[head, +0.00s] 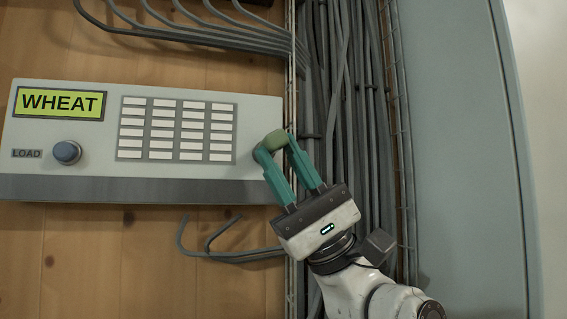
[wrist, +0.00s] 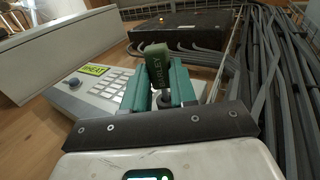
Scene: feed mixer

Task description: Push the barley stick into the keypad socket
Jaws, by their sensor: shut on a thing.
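The barley stick (head: 275,140) is a small olive-green block between my fingertips in the head view. In the wrist view the stick (wrist: 156,62) shows the word BARLEY. My gripper (head: 275,147) has teal fingers and is shut on the stick, in front of the right end of the keypad panel (head: 245,110). The panel is light grey, with a green display (head: 59,103) reading WHEAT and rows of white keys (head: 176,129). I cannot tell whether the stick touches the panel.
A blue LOAD button (head: 67,152) is at the panel's left. A bundle of grey cables (head: 345,90) runs vertically just right of the panel, with a tall grey cabinet (head: 455,120) beyond. In the wrist view a dark box (wrist: 185,35) lies beyond the panel.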

